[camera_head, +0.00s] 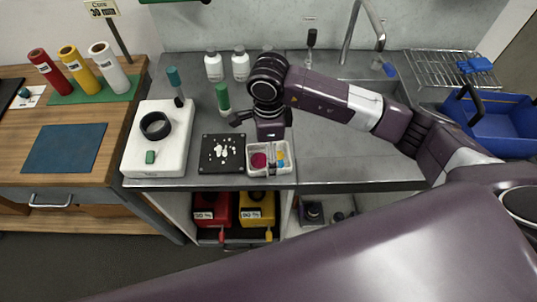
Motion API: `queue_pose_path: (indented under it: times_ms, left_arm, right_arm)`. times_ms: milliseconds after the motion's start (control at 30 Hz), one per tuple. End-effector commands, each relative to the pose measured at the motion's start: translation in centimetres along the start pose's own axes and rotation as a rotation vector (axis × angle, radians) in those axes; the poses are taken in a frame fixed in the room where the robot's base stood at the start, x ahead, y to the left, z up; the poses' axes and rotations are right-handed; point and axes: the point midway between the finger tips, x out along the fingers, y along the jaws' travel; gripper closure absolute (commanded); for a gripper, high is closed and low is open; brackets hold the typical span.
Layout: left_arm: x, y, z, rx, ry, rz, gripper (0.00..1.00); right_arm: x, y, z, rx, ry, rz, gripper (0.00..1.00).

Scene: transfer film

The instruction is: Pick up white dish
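A small white dish (253,173) stands at the front edge of the grey steel counter. It is divided and holds a magenta round piece and small blue and yellow pieces. My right arm reaches in from the right. Its gripper (268,132) points down just behind the dish and appears above and apart from it. A dark part sticks out to its left. The fingertips are hidden by the gripper's own body, so its opening does not show. My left gripper is not in view.
A black mat (207,153) with several small white pieces lies left of the dish. Further left is a white slab (172,164) bearing a black ring (143,127). A green bottle (222,97) and white bottles (240,66) stand behind. The counter right of the dish is clear.

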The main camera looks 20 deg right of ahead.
Motion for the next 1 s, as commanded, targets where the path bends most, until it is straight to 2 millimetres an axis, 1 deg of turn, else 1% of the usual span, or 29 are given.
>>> queue_pose_path:
  times_ms: [33,100,200,400,467,833,1000]
  left_arm:
    - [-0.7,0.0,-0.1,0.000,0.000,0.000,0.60]
    - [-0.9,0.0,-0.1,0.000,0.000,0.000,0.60]
    - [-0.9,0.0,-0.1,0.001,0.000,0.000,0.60]
    - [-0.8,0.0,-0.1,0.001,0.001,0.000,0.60]
    - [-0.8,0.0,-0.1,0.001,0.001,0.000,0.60]
    - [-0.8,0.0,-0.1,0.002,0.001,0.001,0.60]
    - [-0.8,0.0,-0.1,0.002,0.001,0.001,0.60]
  right_arm:
    - [0.5,0.2,0.0,0.001,0.001,0.006,0.15]
    - [1.3,0.1,0.0,0.001,0.000,0.003,0.15]
    - [2.0,0.1,0.0,0.000,-0.001,0.001,0.15]
    - [2.1,0.0,0.0,0.000,-0.001,0.000,0.15]
    - [2.1,0.0,0.0,0.000,-0.001,0.000,0.20]
    - [2.0,0.0,0.0,0.000,-0.002,0.000,0.61]
    - [2.0,0.0,0.0,0.000,-0.002,0.000,0.61]
